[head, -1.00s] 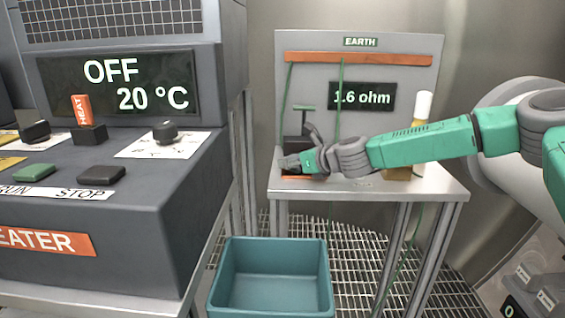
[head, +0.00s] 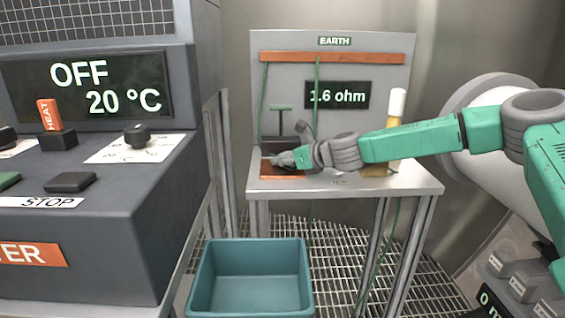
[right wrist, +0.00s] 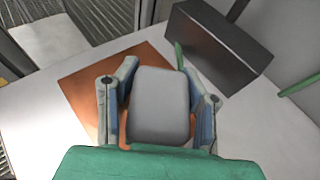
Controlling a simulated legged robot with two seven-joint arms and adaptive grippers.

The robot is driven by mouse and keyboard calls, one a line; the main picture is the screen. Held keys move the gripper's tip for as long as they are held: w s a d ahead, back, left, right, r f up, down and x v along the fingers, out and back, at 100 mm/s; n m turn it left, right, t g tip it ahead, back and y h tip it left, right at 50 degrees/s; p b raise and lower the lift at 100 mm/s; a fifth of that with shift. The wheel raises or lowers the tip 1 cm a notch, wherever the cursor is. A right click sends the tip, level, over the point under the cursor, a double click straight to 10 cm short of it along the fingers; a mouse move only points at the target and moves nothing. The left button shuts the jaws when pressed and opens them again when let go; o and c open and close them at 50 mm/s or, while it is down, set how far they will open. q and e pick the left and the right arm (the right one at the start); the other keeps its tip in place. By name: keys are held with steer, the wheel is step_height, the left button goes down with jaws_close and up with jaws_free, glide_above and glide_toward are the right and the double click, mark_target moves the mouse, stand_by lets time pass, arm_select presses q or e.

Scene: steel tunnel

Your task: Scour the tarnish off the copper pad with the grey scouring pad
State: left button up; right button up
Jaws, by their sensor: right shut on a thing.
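The copper pad (head: 283,176) is a flat orange-brown square on the left part of the steel table under the EARTH panel. It also shows in the right wrist view (right wrist: 84,84), partly covered by my gripper. My right gripper (head: 279,160) is over the copper pad. In the right wrist view my right gripper (right wrist: 160,95) is shut on the grey scouring pad (right wrist: 160,105), one finger on each side. Whether the scouring pad touches the copper is hidden, and I cannot make out any tarnish clearly. My left gripper is in no view.
A dark block (right wrist: 220,45) stands beside the copper pad. The EARTH panel (head: 335,75) reads 1.6 ohm. A white-capped yellow bottle (head: 396,125) stands right on the table. A teal bin (head: 250,252) is below in front, and the heater console (head: 100,225) is at left.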

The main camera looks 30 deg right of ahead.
mark_target(257, 164)
steer(key=shift+w+a+b, duration=0.25)
steer(key=shift+w+a, duration=0.15)
steer(key=shift+a, duration=0.25)
steer(key=shift+w+a+b, duration=0.2)
steer(key=shift+w+a, duration=0.2)
steer(key=shift+a, duration=0.2)
steer(key=shift+w+a+r, duration=0.15)
steer(key=shift+w+a, duration=0.1)
steer(key=shift+a, duration=0.25)
steer(key=shift+w+a+f+b, duration=0.1)
steer(key=shift+w+a+b, duration=0.35)
steer(key=shift+a, duration=0.3)
steer(key=shift+w+a+f+b, duration=0.1)
steer(key=shift+w+a+b, duration=0.3)
steer(key=shift+a, duration=0.35)
steer(key=shift+w+d+f, duration=0.1)
steer(key=shift+w+d, duration=0.35)
steer(key=shift+w, duration=0.25)
steer(key=shift+s+d+f+p, duration=0.15)
steer(key=shift+s+d, duration=0.5)
steer(key=shift+d, duration=0.45)
steer(key=shift+s+d+r+p, duration=0.15)
steer(key=shift+s+d, duration=0.45)
steer(key=shift+d, duration=0.45)
steer(key=shift+s+d+f+p, duration=0.15)
steer(key=shift+s+d, duration=0.5)
steer(key=shift+d, duration=0.45)
